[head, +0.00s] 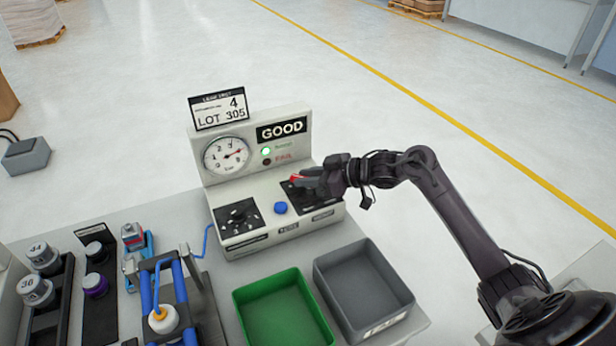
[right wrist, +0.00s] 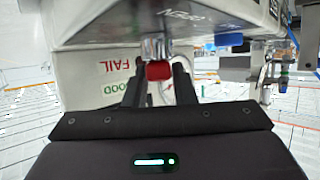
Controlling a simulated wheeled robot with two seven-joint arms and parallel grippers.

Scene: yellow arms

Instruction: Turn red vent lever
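The red vent lever (right wrist: 159,70) sits on the right part of the test station's front. In the right wrist view it is a short red block at the end of a metal stem. In the head view only a little of the red lever (head: 298,178) shows beside my right gripper (head: 306,181). In the right wrist view the fingers of my right gripper (right wrist: 160,82) stand on both sides of the red block, which fills the gap between them. My left gripper is not in view.
The test station (head: 262,165) has a dial gauge (head: 227,155), a GOOD display (head: 281,130), a lit green lamp and a blue button (head: 281,208). A green bin (head: 240,300) and a grey bin (head: 318,275) stand in front. A blue-framed fixture (head: 148,285) and racked weights stand left.

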